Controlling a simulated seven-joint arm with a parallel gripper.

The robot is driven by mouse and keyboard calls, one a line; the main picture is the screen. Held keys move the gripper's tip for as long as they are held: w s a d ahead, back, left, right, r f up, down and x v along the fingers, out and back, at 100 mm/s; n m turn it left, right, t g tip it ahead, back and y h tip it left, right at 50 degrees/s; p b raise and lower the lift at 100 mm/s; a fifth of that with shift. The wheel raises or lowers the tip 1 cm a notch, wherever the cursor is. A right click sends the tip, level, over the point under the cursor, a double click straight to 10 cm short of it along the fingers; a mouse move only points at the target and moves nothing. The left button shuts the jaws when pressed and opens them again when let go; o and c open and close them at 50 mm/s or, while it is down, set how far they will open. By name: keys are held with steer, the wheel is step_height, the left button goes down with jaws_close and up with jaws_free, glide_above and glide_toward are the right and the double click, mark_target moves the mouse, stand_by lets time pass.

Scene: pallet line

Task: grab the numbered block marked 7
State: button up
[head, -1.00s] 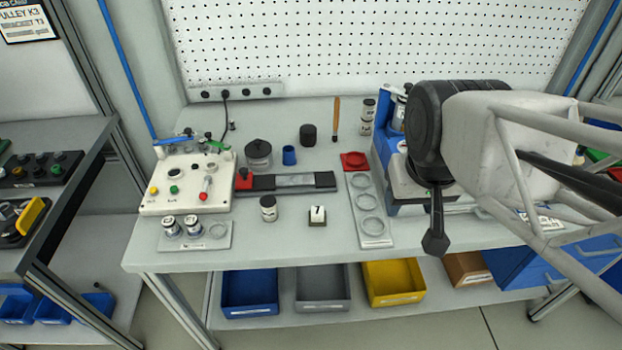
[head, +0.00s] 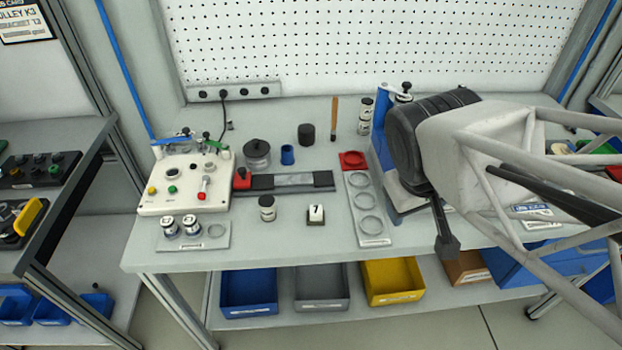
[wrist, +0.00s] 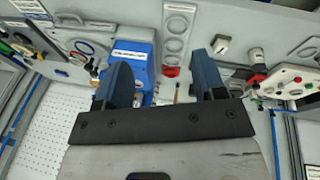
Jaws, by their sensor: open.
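The numbered block marked 7 (head: 315,212) is white with a black base and stands near the front middle of the table in the head view. In the wrist view it appears as a small white block (wrist: 221,43) just right of the right finger. My gripper (head: 447,245) is well to the right of the block and apart from it. In the wrist view my gripper (wrist: 160,72) is open, with nothing between its two blue-grey fingers.
A dark jar with a pale label (head: 267,208) stands left of the block. A plate with ring recesses (head: 375,240) lies to its right. A rail with a red end (head: 290,181) lies behind it. A control box (head: 160,207) is at left. The table in front of the block is clear.

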steer(key=w+d+f+n+t+h, duration=0.2)
steer(key=w+f+n+h, duration=0.15)
steer(key=n, duration=0.35)
steer(key=n+t+y, duration=0.4)
steer(key=n+t, duration=0.5)
steer(key=n, duration=1.6)
glide_toward(316, 211)
steer(key=w, duration=0.1)
steer(key=w+d, duration=0.1)
steer(key=w, duration=0.1)
steer(key=shift+w+d+f, duration=0.15)
steer(key=shift+d, duration=0.1)
steer(key=shift+a+f+n+y, duration=0.25)
steer(key=shift+a+f+n, duration=0.1)
steer(key=shift+a+n, duration=0.1)
steer(key=shift+w, duration=0.1)
steer(key=shift+x, duration=1.2)
steer(key=shift+f, duration=0.1)
